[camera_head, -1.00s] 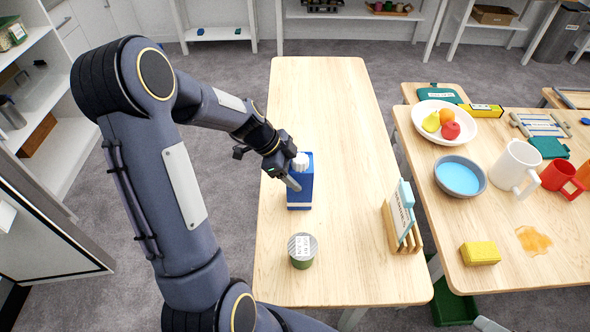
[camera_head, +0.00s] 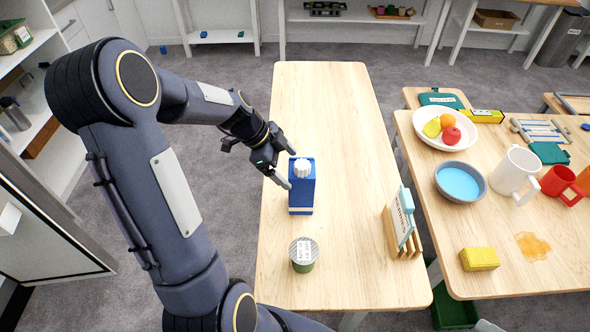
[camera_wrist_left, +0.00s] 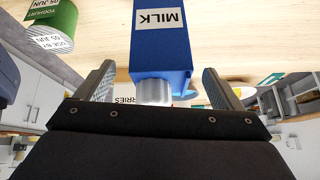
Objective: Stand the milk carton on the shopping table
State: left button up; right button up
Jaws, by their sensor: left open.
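The blue milk carton (camera_head: 301,190) with its white cap stands upright on the light wooden table (camera_head: 325,120). My left gripper (camera_head: 287,167) is open and empty, just left of the carton's upper part. In the left wrist view the carton (camera_wrist_left: 161,45) shows its MILK label, with its grey-white cap towards me. There the open fingers (camera_wrist_left: 158,78) lie on either side of the cap, with gaps between. My right gripper is not in view.
A green yoghurt tub (camera_head: 303,254) stands in front of the carton. A wooden rack with a card (camera_head: 402,225) stands at the table's right edge. A second table at right holds a fruit bowl (camera_head: 430,113), blue bowl, mugs and sponge. The table's far part is clear.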

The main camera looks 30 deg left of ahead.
pick_arm(q)
jog(key=p+v, duration=0.2)
jog(key=v, duration=0.5)
jog(key=s+d+r+n, duration=0.6)
jog(key=s+d, duration=0.1)
jog(key=d, duration=0.1)
jog(key=s+d+n+t+y, duration=0.1)
jog(key=s+d+n+t, duration=0.1)
jog(key=s+d+n, duration=0.4)
jog(key=s+n, duration=0.3)
jog(key=s, duration=0.2)
jog(key=shift+y, duration=0.3)
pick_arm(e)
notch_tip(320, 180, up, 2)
pick_arm(q)
jog(key=shift+s, duration=0.1)
jog(key=shift+c, duration=0.2)
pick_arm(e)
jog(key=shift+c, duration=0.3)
